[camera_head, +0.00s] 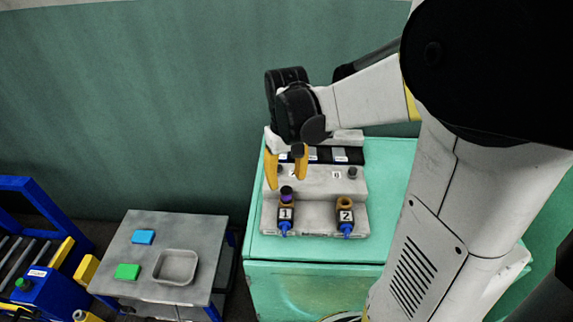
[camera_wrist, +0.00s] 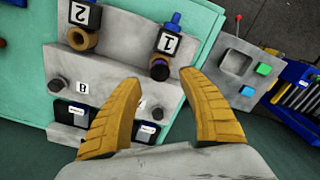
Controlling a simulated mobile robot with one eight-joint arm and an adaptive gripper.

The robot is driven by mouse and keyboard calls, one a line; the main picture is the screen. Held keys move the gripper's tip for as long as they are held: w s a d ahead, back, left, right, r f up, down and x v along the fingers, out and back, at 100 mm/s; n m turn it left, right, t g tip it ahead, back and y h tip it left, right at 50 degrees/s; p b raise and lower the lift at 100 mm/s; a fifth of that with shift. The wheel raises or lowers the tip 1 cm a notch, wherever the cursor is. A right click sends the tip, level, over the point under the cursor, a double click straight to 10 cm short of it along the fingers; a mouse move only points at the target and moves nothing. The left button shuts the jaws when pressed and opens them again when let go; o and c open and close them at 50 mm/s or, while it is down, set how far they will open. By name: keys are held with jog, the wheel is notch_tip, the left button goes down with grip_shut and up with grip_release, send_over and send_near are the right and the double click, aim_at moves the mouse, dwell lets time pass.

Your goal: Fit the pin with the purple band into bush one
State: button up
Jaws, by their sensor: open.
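The pin with the purple band (camera_head: 286,191) stands upright in bush one (camera_head: 285,213), at the left of the grey stepped press. Its dark top and purple band show above the bush; its lower part is hidden inside. In the wrist view the same pin (camera_wrist: 159,69) is seen nearly end-on at bush one (camera_wrist: 167,43). My gripper (camera_head: 286,182) is open and empty, its yellow fingers just above and behind the pin. In the wrist view the fingers (camera_wrist: 160,77) are spread apart, with the pin between and beyond the tips.
Bush two (camera_head: 345,204) is to the right, its brass ring open and empty. A dark knob (camera_head: 352,173) sits on the step behind. The press stands on a green bench (camera_head: 320,277). A grey side table (camera_head: 190,226) with a tray and coloured blocks is left.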

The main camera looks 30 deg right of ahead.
aim_at(286, 190)
notch_tip(286, 190, up, 6)
jog(key=shift+f, duration=0.2)
dwell(0.4)
jog(key=s+a+r+t, duration=0.2)
jog(key=s+a+t, duration=0.5)
jog(key=s+a, duration=0.2)
jog(key=shift+r+n, duration=0.15)
jog(key=shift+n, duration=0.25)
dwell(0.4)
